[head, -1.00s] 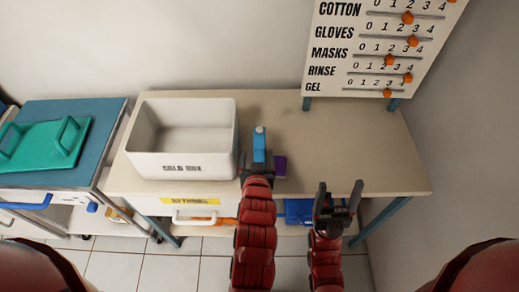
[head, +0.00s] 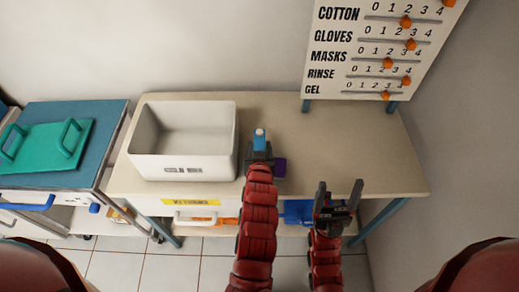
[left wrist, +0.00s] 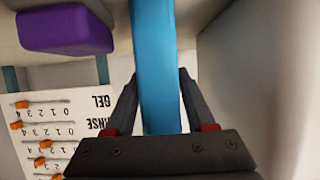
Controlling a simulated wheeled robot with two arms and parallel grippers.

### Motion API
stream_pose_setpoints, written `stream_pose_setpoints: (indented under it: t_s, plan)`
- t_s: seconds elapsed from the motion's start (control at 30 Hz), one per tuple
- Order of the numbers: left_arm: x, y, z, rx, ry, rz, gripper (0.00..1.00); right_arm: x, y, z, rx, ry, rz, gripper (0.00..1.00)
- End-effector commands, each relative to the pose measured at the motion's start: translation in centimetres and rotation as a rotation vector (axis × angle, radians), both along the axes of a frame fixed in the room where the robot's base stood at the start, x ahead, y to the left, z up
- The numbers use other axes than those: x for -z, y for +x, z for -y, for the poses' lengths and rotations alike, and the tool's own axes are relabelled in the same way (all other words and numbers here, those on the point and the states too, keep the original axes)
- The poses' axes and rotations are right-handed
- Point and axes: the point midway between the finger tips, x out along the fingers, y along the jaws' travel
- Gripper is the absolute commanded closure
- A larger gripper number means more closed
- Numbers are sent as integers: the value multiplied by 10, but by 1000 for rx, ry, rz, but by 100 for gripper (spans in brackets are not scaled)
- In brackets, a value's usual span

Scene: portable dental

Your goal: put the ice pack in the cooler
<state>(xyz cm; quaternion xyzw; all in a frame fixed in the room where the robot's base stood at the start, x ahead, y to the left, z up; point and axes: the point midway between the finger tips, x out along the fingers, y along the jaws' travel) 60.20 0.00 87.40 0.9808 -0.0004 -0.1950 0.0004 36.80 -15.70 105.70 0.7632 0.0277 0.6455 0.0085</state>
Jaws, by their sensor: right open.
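A blue upright object with a white top (head: 260,134) stands on the table to the right of the cooler; it looks like the ice pack, though I cannot be sure. It shows as a long blue bar in the left wrist view (left wrist: 156,65). My left gripper (head: 258,152) has its fingers on either side of it, very close to its sides; whether they press on it I cannot tell. The cooler is a white open box (head: 184,168) at the table's left, and its visible inside is empty. My right gripper (head: 338,200) is open and empty at the table's front edge.
A purple block (head: 280,167) sits just right of my left gripper and shows in the left wrist view (left wrist: 68,30). A sign with sliders (head: 385,50) stands at the back right. A teal tray (head: 45,145) lies on the cabinet at left. The table's right half is clear.

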Motion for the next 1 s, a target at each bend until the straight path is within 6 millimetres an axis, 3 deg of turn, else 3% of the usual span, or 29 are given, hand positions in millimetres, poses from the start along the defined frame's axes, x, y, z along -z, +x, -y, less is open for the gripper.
stream_pose_setpoints:
  t_s: [0.03,0.2,0.3,0.77,1.0]
  plan:
    - [0,0,0,0,0,0,56,0,0,0,0,0,0,25]
    - [0,0,0,0,0,0,87,0,0,0,0,0,0,25]
    - [0,0,0,0,0,0,100,0,0,0,0,0,0,25]
    - [-3,0,0,0,0,1,100,1,0,0,0,0,0,25]
    - [-33,0,1,0,-2,6,100,7,0,0,0,0,0,25]
